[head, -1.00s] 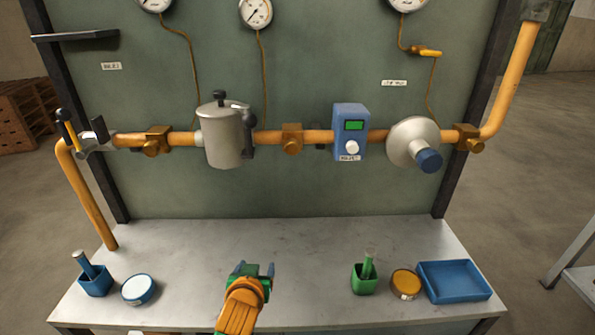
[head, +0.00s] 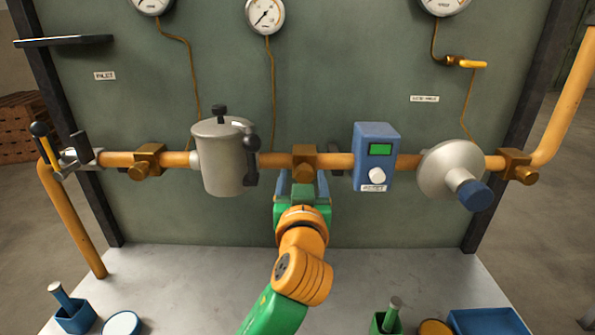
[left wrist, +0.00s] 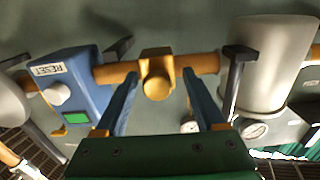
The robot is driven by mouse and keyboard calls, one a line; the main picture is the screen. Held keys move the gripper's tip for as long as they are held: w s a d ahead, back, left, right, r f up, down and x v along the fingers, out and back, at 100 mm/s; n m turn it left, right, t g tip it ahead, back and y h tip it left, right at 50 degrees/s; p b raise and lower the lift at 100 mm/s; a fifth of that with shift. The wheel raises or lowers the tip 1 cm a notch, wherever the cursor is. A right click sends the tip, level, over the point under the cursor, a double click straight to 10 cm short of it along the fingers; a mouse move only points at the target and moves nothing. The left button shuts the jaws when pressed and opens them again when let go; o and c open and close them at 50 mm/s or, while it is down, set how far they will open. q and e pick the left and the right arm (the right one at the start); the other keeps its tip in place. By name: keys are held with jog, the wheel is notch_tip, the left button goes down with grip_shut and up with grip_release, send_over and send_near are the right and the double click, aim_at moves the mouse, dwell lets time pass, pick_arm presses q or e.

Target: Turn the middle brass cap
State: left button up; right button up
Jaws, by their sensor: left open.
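The middle brass cap (left wrist: 157,84) is a round knob on a square brass fitting (head: 304,158) in the orange pipe. In the head view it is largely hidden by my left gripper (head: 303,180). My left gripper is open, with its two blue fingers reaching up towards the fitting. In the left wrist view, the cap shows between the finger tips (left wrist: 160,78), with a visible gap to each finger. I see no grip on it. Similar brass caps sit at left (head: 138,172) and right (head: 526,175) on the same pipe. My right gripper is not in view.
A grey canister (head: 224,160) with a black handle is left of the middle fitting. A blue box (head: 375,158) with a green display and white knob is close on the right. Beyond it is a grey disc-shaped housing (head: 447,168). The bench below (head: 200,285) has clear room.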

pick_arm(q)
jog(key=shift+s+d+r, duration=0.2)
jog(key=shift+s+r, duration=0.15)
jog(key=shift+s, duration=0.3)
jog(key=shift+s+r, duration=0.15)
jog(key=shift+s, duration=0.1)
jog(key=shift+c, duration=0.5)
grip_shut()
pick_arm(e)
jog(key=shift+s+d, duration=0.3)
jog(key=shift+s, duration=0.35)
